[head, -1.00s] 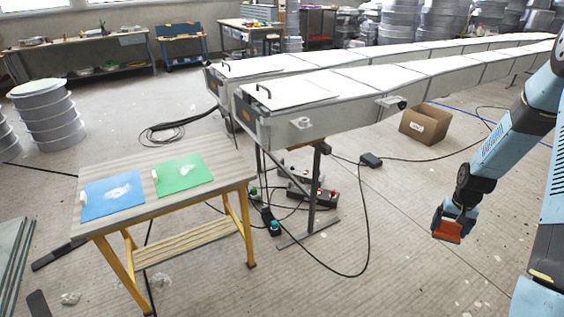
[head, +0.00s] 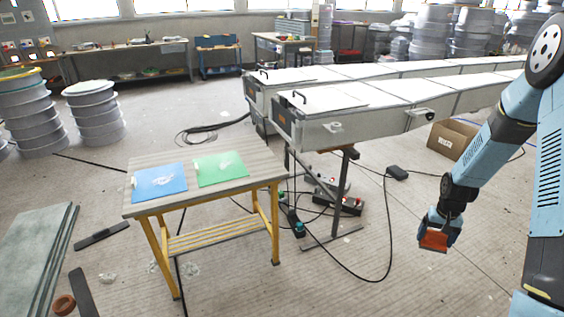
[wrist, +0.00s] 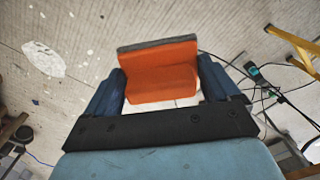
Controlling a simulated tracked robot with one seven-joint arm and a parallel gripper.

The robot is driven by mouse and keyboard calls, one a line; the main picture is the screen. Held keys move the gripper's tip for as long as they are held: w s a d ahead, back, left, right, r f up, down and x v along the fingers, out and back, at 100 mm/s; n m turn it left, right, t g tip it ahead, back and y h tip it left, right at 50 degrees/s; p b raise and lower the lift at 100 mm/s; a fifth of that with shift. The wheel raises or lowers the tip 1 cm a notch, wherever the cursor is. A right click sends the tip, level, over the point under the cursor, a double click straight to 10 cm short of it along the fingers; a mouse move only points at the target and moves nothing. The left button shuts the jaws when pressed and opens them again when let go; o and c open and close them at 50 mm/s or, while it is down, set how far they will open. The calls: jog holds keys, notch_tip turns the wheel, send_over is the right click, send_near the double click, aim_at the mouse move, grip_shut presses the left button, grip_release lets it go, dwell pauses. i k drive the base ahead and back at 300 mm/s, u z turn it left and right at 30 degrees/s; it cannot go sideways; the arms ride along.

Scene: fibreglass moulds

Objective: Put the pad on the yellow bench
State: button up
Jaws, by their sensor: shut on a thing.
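The pad (head: 433,241) is an orange block with a grey layer along one side. My gripper (head: 438,232) is shut on it and holds it in the air at the right, well away from the bench. In the wrist view the orange pad (wrist: 160,75) sits between the two blue fingers (wrist: 162,92). The yellow bench (head: 205,203) stands at left centre, with a grey slatted top and yellow legs. A blue sheet (head: 159,183) and a green sheet (head: 221,169) lie side by side on its top, each with a whitish mark.
Long grey moulds (head: 390,105) on stands run behind the bench towards the right. Black cables (head: 345,272) and power boxes (head: 335,196) lie on the floor between bench and arm. A cardboard box (head: 452,139) stands behind my arm. Grey panels (head: 38,250) lie at the left.

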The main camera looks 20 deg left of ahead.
aim_at(264, 160)
jog(key=z, duration=2.25)
jog(key=i, duration=0.1)
jog(key=u, duration=3.2)
jog(key=i, duration=0.95)
jog(key=u, duration=0.1)
